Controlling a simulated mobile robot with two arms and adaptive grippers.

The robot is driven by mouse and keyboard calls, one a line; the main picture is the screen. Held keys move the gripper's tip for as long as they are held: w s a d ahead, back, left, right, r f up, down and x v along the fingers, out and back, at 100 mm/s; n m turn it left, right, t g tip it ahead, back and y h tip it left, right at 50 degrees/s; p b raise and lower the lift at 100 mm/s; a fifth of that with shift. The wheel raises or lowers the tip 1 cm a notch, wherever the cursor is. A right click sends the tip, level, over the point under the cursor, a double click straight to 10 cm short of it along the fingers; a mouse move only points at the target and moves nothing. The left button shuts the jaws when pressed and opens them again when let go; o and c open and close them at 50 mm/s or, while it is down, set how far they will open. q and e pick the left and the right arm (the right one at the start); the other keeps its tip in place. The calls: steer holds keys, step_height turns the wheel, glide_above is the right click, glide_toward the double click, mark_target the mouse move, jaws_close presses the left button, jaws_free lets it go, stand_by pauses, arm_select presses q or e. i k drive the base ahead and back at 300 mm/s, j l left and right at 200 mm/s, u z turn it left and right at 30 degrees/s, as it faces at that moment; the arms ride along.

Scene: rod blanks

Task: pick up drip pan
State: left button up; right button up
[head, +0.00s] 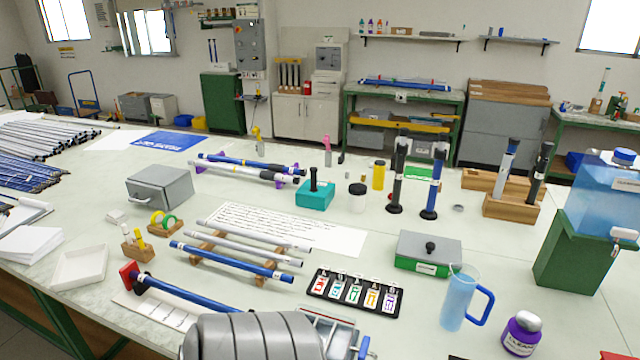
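A shallow, empty white square tray (80,268) lies flat on the left front of the table. It looks most like the drip pan, though no label on it can be read. A second shallow framed piece (328,322), pale inside, lies at the front middle, partly hidden by a large grey ribbed shape at the bottom edge. I cannot tell whether that piece is a pan. Neither of my grippers shows in the head view.
Right of the white tray stand a small wooden holder (137,251) and a red-ended blue rod (190,293). Rods on wooden rests (235,262), a black card tray (353,293) and a blue pitcher (458,300) fill the middle and right.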

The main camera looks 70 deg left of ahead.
mark_target(81, 267)
steer(key=u, duration=3.75)
